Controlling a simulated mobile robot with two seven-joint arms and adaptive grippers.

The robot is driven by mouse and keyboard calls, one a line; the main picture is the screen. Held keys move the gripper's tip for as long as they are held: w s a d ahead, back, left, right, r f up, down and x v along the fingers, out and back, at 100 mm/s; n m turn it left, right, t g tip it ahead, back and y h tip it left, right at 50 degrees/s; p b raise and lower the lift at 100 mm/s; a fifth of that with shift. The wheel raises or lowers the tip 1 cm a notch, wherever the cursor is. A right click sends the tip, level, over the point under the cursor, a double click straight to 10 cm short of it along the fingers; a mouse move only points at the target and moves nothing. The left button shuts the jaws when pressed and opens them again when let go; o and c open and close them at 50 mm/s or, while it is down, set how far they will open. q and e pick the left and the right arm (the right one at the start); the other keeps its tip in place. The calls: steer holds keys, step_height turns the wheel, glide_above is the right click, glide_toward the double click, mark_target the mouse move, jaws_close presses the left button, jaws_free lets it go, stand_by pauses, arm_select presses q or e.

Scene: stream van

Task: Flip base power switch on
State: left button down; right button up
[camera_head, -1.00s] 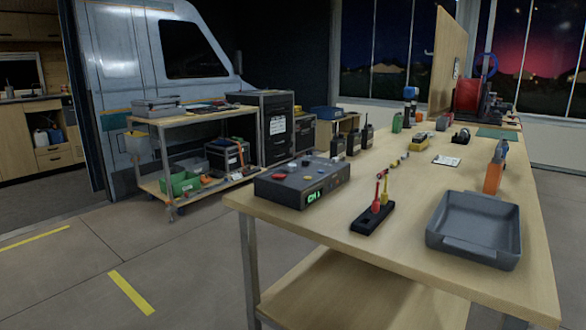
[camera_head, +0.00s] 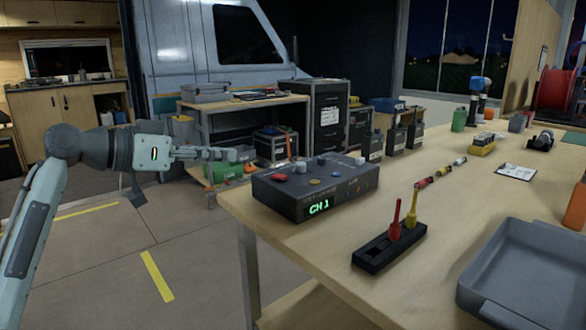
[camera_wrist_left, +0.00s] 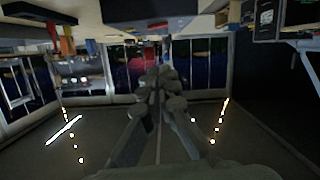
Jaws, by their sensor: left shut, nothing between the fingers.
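A dark grey base box (camera_head: 315,188) with a green "CH 1" display (camera_head: 319,207) sits on the near left corner of the wooden table. Its top carries a red control (camera_head: 279,178), a yellow one (camera_head: 315,181), a pale one (camera_head: 360,161) and grey ones. I cannot tell which is the power switch or how it is set. My left gripper (camera_head: 232,155) is shut and empty, pointing right, left of the box and apart from it in the picture. Its shut fingers also show in the left wrist view (camera_wrist_left: 165,82). My right gripper is not in view.
A black holder (camera_head: 375,255) with red and yellow plugs stands right of the box. A grey tray (camera_head: 530,270) lies at the right, and several radios (camera_head: 395,137) stand behind. A cart (camera_head: 240,104) is at back left.

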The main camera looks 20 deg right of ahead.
mark_target(273, 184)
arm_select(q)
steer(key=shift+s+d+r, duration=0.1)
steer(key=shift+d+r, duration=0.4)
steer(key=shift+r, duration=0.15)
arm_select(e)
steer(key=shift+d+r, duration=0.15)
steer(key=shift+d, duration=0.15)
